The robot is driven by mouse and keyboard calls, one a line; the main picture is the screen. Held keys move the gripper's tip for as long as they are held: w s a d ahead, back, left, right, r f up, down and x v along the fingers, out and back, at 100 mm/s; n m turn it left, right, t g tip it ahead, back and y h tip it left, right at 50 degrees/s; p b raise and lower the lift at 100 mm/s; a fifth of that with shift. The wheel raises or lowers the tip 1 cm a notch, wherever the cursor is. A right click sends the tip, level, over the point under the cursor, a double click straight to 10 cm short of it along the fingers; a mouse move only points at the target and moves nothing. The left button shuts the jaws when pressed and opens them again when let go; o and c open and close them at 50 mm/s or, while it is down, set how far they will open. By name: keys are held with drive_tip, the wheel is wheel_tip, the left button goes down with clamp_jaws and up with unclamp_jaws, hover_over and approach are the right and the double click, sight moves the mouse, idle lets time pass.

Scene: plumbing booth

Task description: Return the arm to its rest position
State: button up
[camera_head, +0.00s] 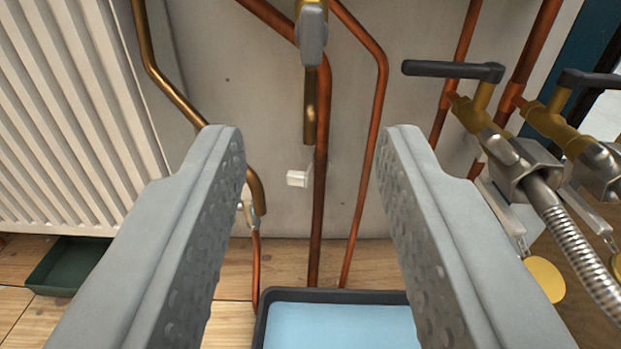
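My gripper (303,140) is open and empty. Its two grey fingers with dimpled inner faces reach in from the bottom of the view, wide apart, with clear space between them. Beyond them are copper pipes (321,180) on a pale wall. A small tap with a grey handle (313,38) and brass spout (311,105) shows at the top, seen between the fingers. The gripper touches nothing that I can see. The rest of the arm is out of view.
A dark-rimmed tray of blue water (340,325) stands on the wooden floor (228,325) below. A white radiator (70,120) and a green tray (68,266) are at left. At right are valves with a black lever (450,69) and a braided hose (575,245).

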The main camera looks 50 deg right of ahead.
drive_tip(key=w+a+r+n+t+y, duration=0.1)
drive_tip(key=a+r+t+y, duration=0.2)
drive_tip(key=r, duration=1.3)
drive_tip(key=w+a+r+n+t+y, duration=0.15)
drive_tip(key=r+y, duration=0.25)
drive_tip(key=r, duration=1.1)
drive_tip(key=s+a+r+n+t+y, duration=0.1)
drive_tip(key=s+a+r+y, duration=0.1)
drive_tip(key=s+r, duration=0.5)
drive_tip(key=s+a+r+n+t+y, duration=0.15)
drive_tip(key=s+r, duration=0.25)
drive_tip(key=r, duration=0.6)
drive_tip(key=s+r+n+y, duration=0.1)
drive_tip(key=s+r, duration=0.3)
drive_tip(key=s, duration=0.5)
drive_tip(key=s+a+r+n+y, duration=0.1)
drive_tip(key=s+r, duration=0.4)
drive_tip(key=s, duration=0.5)
drive_tip(key=s+a+r+n+y, duration=0.1)
drive_tip(key=s+r+n, duration=0.2)
drive_tip(key=s, duration=0.7)
wheel_tip(320, 180, up, 2)
drive_tip(key=shift+a+g+y, duration=0.2)
drive_tip(key=shift+g+y, duration=0.1)
drive_tip(key=shift+y, duration=0.05)
